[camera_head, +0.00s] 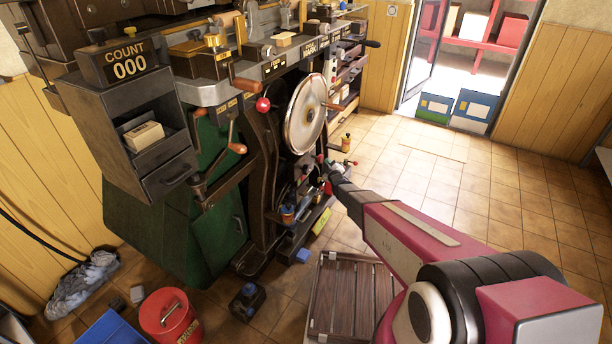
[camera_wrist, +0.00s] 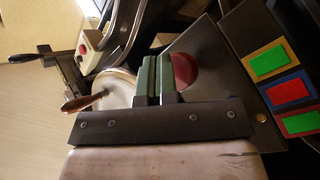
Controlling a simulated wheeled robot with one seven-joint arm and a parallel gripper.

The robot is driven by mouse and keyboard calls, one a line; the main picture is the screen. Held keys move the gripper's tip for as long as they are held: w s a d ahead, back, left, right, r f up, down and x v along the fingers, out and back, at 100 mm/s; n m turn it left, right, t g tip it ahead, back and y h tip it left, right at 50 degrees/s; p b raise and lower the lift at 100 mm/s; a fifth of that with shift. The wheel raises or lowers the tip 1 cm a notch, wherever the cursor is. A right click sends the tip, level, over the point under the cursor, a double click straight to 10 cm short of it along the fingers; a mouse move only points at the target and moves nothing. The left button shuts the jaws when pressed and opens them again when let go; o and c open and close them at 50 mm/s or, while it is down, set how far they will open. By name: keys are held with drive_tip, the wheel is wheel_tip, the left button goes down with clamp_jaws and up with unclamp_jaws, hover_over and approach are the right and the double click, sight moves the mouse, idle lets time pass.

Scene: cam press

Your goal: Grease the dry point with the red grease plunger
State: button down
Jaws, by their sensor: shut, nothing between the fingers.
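My gripper (camera_head: 331,166) reaches in low at the front of the dark press (camera_head: 262,160), below its big steel wheel. In the wrist view its two green-padded fingers (camera_wrist: 166,78) are together with nothing held. A round dark red part (camera_wrist: 186,70) shows just behind the fingers; it may be the red grease plunger, and I cannot tell whether the fingers touch it. In the head view a small red part (camera_head: 328,188) sits just under the gripper, partly hidden by my arm. I cannot make out which spot is the dry point.
The steel wheel (camera_head: 305,113) stands above my gripper. A slatted platform (camera_head: 345,295) and red bucket (camera_head: 168,314) are on the floor. Open tiles lie right.

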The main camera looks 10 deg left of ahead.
drive_tip(key=shift+s+d, duration=0.2)
drive_tip(key=shift+d, duration=0.35)
drive_tip(key=shift+d, duration=0.1)
drive_tip(key=shift+s+d, duration=0.35)
drive_tip(key=shift+d, duration=0.55)
drive_tip(key=shift+s+d, duration=0.35)
drive_tip(key=shift+d, duration=0.6)
drive_tip(key=shift+s+d, duration=0.35)
drive_tip(key=shift+d, duration=0.55)
